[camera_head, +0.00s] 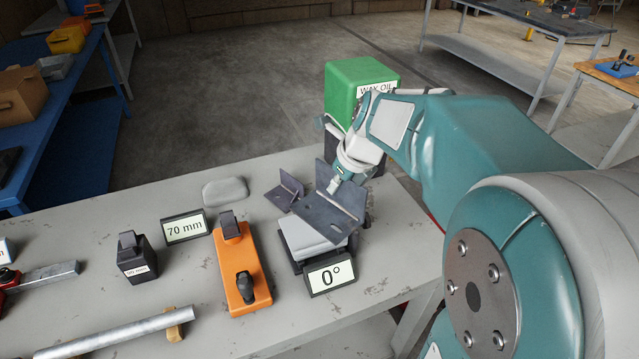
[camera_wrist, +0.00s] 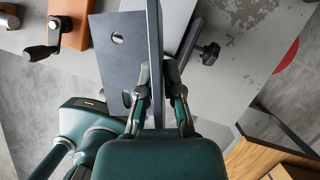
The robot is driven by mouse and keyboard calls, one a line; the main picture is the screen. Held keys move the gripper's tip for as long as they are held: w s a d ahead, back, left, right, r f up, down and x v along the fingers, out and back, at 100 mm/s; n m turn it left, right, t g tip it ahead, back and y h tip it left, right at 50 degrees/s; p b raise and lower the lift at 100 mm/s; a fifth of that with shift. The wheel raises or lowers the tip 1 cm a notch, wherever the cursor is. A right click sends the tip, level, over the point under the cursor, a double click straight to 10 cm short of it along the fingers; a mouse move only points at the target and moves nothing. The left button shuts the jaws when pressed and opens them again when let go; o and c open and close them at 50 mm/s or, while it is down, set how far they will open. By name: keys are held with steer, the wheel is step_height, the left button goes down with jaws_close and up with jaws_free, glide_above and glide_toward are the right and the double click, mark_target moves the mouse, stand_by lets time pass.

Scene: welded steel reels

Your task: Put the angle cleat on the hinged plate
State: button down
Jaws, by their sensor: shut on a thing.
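A large dark steel angle cleat (camera_head: 328,212), with a hole in its flat leg, is in my gripper (camera_head: 342,178). In the wrist view the fingers (camera_wrist: 160,92) are closed on both sides of its upright leg, seen edge-on, and its flat leg (camera_wrist: 118,62) spreads to the left. The pale hinged plate (camera_head: 303,238) is under the cleat, behind a "0°" sign (camera_head: 331,276), and is partly covered by it. I cannot tell whether the cleat touches the plate. A smaller dark angle piece (camera_head: 285,193) is just left of the held cleat.
An orange fixture (camera_head: 240,272) with black clamps stands close to the left. Beyond it are a dark block (camera_head: 136,260), a "70 mm" sign (camera_head: 185,227) and a metal bar (camera_head: 115,334). A green canister (camera_head: 350,92) is behind my gripper. A black knob (camera_wrist: 209,53) is right of the cleat.

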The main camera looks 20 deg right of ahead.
steer(key=w+f, duration=0.2)
steer(key=w, duration=0.1)
steer(key=w+f, duration=0.3)
steer(key=w+a+f, duration=0.1)
steer(key=w+f, duration=0.1)
steer(key=w, duration=0.1)
steer(key=shift+w+f, duration=0.25)
steer(key=shift+w, duration=0.15)
steer(key=shift+w+d+f, duration=0.3)
steer(key=shift+f, duration=0.15)
step_height(320, 180, down, 2)
steer(key=shift+d+f, duration=0.1)
steer(key=shift+f, duration=0.35)
steer(key=shift+a, duration=0.2)
steer(key=shift+f, duration=0.1)
steer(key=c, duration=0.8)
jaws_free()
steer(key=shift+s, duration=0.1)
